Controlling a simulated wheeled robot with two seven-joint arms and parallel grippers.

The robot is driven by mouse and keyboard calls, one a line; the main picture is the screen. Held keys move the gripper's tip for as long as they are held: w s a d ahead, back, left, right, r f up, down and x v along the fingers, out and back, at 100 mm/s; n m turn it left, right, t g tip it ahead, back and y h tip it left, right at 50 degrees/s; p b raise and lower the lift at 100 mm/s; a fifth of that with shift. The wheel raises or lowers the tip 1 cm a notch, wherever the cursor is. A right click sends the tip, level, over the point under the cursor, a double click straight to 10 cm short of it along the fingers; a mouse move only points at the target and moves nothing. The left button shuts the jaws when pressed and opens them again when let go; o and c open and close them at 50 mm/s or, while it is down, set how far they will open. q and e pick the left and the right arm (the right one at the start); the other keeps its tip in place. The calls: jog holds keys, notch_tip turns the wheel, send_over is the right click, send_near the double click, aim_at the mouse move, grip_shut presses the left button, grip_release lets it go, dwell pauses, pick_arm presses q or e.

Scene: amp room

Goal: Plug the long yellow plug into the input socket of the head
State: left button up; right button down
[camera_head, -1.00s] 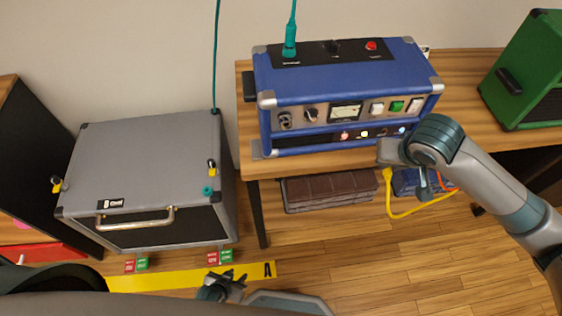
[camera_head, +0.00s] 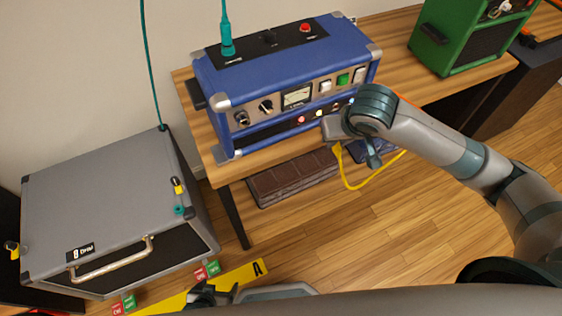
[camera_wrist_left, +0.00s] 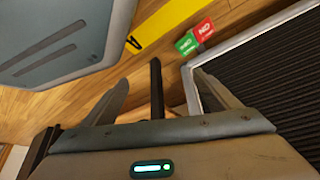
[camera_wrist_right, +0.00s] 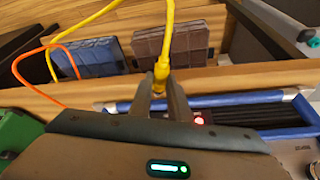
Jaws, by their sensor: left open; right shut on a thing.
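The head is the blue amplifier (camera_head: 285,65) on the wooden bench, with knobs, a meter, switches and a lower row of lit jacks (camera_head: 301,119) on its front. Which jack is the input I cannot tell. My right gripper (camera_wrist_right: 160,82) is shut on the yellow plug (camera_wrist_right: 161,70), whose yellow cable (camera_wrist_right: 169,30) runs away from it. In the head view this gripper (camera_head: 335,128) is just in front of the amplifier's lower right front, its fingers mostly hidden. The plug is apart from the jacks. My left gripper (camera_wrist_left: 160,88) is open and empty, low over the floor.
A grey speaker cabinet (camera_head: 95,185) with yellow and teal plugs on top stands at left. A green amplifier (camera_head: 470,35) sits on the bench at right. A brown pedal case (camera_head: 290,178) lies below the bench. An orange cable (camera_wrist_right: 40,50) hangs near the yellow one.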

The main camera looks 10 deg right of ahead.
pick_arm(q)
jog(key=s+a+r+g+p, duration=0.2)
jog(key=s+a+r+p, duration=0.1)
jog(key=s+p, duration=0.7)
jog(key=s+a+r+g+y+p, duration=0.1)
jog(key=s+a+r+g+p, duration=0.1)
jog(key=s+r+p, duration=0.3)
jog(key=s+a+p, duration=0.1)
jog(key=s+p, duration=0.3)
jog(key=s, duration=0.2)
jog(key=shift+a+r+p, duration=0.2)
jog(key=shift+a+p, duration=0.05)
jog(key=shift+p, duration=0.1)
pick_arm(e)
jog(key=s+a+r+n+g+y, duration=0.1)
jog(key=s+a+r+g+y, duration=0.1)
jog(key=s+a+r+y, duration=0.7)
jog(key=s+a+r, duration=0.3)
jog(key=s+a, duration=0.1)
jog(key=a, duration=0.2)
jog(key=shift+a+n+g, duration=0.3)
jog(key=shift+a+n, duration=0.1)
pick_arm(q)
jog(key=shift+f, duration=0.1)
pick_arm(e)
jog(key=shift+w, duration=0.25)
